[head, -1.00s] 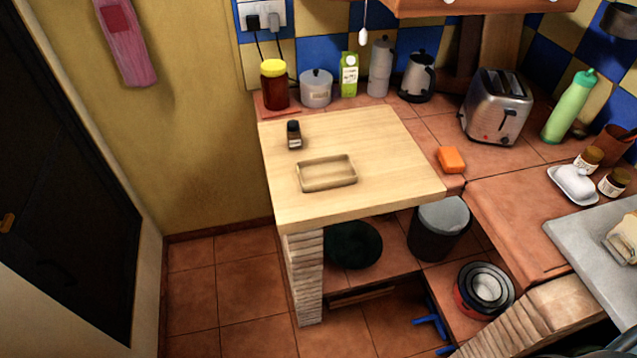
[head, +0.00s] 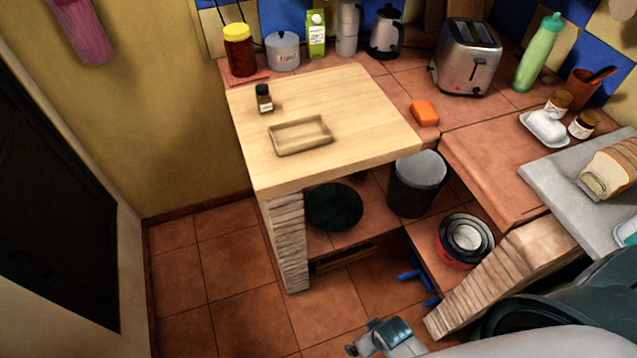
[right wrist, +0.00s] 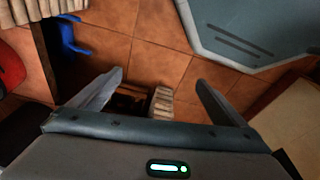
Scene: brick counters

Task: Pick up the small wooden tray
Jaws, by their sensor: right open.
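The small wooden tray (head: 300,147), a shallow light-brown rectangle with raised edges, lies on the pale wooden board (head: 350,95) of the counter in the head view. It looks empty, and nothing touches it. My right gripper (head: 364,338) is at the bottom edge of the head view, well below and in front of the counter. In the right wrist view its two fingers (right wrist: 160,88) are spread apart with nothing between them. The tray is not visible in the right wrist view. My left gripper is not in view.
A small dark bottle (head: 264,98) stands behind the tray on the board. An orange block (head: 424,112), a toaster (head: 468,58) and several containers stand farther back. A brick pillar (head: 287,240) supports the board's front. Tiled floor (head: 215,285) is open at left.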

